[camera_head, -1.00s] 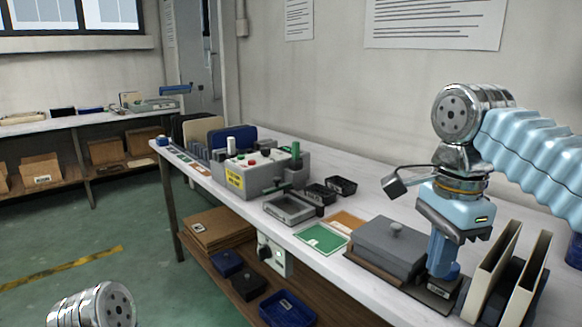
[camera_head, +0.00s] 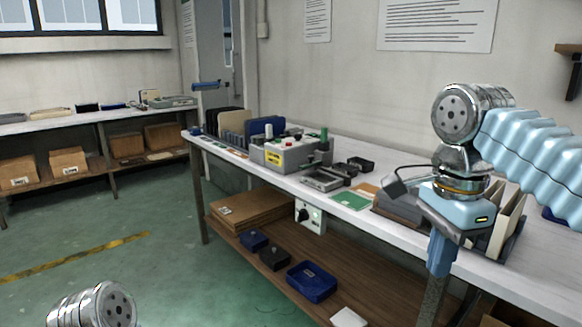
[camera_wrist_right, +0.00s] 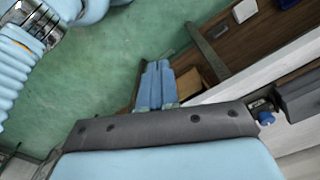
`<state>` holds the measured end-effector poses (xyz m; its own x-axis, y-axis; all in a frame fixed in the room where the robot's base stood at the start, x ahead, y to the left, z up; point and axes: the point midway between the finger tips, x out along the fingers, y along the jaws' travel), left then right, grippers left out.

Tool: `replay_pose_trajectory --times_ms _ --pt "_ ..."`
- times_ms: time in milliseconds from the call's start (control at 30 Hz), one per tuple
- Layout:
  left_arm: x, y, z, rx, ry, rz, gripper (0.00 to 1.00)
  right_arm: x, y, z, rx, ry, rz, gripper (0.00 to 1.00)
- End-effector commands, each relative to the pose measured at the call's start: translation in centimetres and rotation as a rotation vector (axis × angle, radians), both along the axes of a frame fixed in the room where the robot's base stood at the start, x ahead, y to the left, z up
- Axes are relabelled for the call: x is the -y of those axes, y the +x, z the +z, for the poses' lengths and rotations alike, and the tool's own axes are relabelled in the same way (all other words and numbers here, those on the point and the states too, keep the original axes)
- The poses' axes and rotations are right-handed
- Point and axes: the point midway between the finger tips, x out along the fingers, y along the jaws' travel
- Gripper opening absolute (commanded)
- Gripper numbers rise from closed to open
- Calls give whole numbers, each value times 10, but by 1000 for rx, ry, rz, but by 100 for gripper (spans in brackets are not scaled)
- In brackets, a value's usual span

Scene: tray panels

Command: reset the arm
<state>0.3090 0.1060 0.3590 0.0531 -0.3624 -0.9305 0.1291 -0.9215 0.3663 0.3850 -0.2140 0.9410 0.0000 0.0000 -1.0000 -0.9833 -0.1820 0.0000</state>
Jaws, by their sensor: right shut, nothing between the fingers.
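My right gripper (camera_head: 440,255) hangs pointing down in front of the table's near edge, at the right of the head view. Its blue fingers are together with nothing between them; they also show closed in the right wrist view (camera_wrist_right: 156,85), over the green floor and beside the lower shelf. My left arm shows only as a silver joint (camera_head: 95,305) at the bottom left of the head view, and its gripper is out of the picture.
The lower shelf holds a blue bin (camera_head: 312,282). The green floor (camera_head: 170,285) at left is open.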

Motion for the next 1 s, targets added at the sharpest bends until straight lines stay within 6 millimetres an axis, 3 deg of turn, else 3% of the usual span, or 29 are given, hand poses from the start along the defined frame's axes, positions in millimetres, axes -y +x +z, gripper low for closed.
replay_pose_trajectory --times_ms 333,567,767,867,900,1000 --pt "0 0 0 0 0 0 43 -19 34 -45 -1 16 129 0" --pt "0 0 0 0 0 0 43 -39 66 -106 -2 47 280 0" --pt "0 0 0 0 0 0 43 -63 94 -198 4 108 480 0" --pt "0 0 0 0 0 0 43 -77 101 -270 15 161 615 0" --pt "0 0 0 0 0 0 43 -83 99 -304 23 189 676 0" --pt "0 0 0 0 0 0 43 -96 83 -392 62 258 824 0"
